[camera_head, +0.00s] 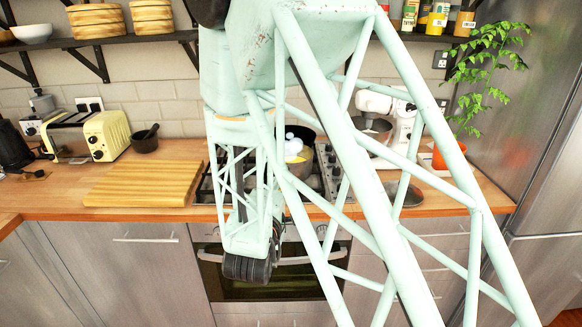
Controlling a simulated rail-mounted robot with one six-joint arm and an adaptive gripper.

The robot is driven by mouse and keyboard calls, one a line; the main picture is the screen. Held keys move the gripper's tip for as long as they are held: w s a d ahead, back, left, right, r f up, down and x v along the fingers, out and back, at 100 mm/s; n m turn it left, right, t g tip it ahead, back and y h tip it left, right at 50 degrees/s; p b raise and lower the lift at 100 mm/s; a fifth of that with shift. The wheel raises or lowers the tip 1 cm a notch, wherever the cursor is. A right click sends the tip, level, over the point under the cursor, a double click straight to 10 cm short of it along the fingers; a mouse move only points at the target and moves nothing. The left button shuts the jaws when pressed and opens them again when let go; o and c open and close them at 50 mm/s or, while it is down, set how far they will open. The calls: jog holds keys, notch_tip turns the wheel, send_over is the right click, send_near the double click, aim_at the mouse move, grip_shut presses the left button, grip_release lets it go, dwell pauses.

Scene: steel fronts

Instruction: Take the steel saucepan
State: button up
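A pot that looks like the steel saucepan (322,165) stands on the hob, mostly hidden behind my pale green arm. Its dark inside shows, with something white and yellow at or in front of it. Its handle cannot be made out. The dark end of my arm, which seems to be my gripper (250,268), hangs in front of the oven, below the worktop's front edge and apart from the pot. Its fingers cannot be made out, and nothing is visibly held.
A wooden board (140,184) lies left of the hob (207,190). A toaster (107,135) and a small dark mortar (145,140) stand behind it. A white mixer (400,112) and a potted plant (450,157) stand right, near the steel fridge (545,190). A shelf (165,38) runs above.

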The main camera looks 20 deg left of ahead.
grip_shut()
jog(key=shift+r, duration=0.1)
jog(key=shift+r, duration=0.3)
dwell(0.6)
